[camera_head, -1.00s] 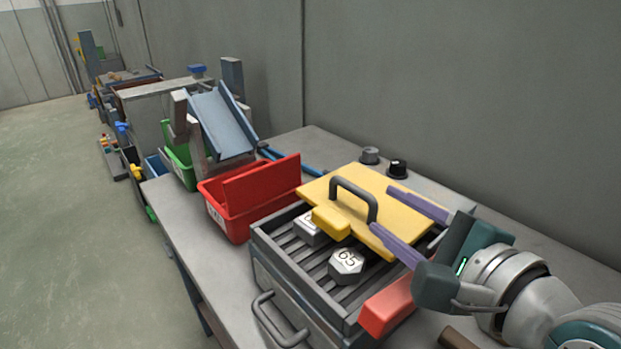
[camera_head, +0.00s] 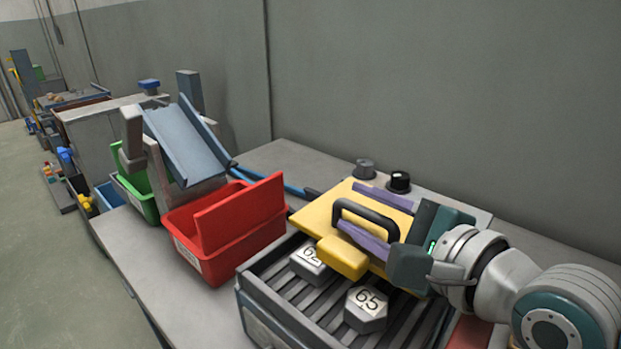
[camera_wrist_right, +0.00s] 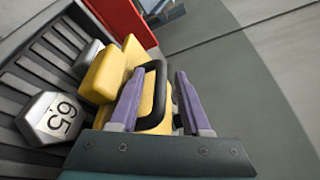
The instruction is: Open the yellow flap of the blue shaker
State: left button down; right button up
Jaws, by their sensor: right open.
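The yellow flap (camera_head: 316,215) lies flat over the back part of a grey slatted box (camera_head: 262,298), which I take for the shaker; it looks grey, not clearly blue. A dark arched handle (camera_head: 347,203) stands up from the flap, and a yellow block (camera_head: 342,258) sits at its front edge. My right gripper (camera_head: 349,206) is open, its purple fingers on either side of the handle. In the right wrist view the flap (camera_wrist_right: 110,73) shows behind the handle (camera_wrist_right: 153,67), which lies between the fingers (camera_wrist_right: 158,80); contact cannot be told. My left gripper is out of view.
Hex weights marked 62 (camera_head: 312,262) and 65 (camera_head: 366,309) lie on the slats in front of the flap. A red bin (camera_head: 222,232) stands left of the box. Two knobs (camera_head: 399,182) are behind the flap, near the wall. A blue-grey chute (camera_head: 185,145) stands farther left.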

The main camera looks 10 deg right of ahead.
grip_shut()
dwell(1.4)
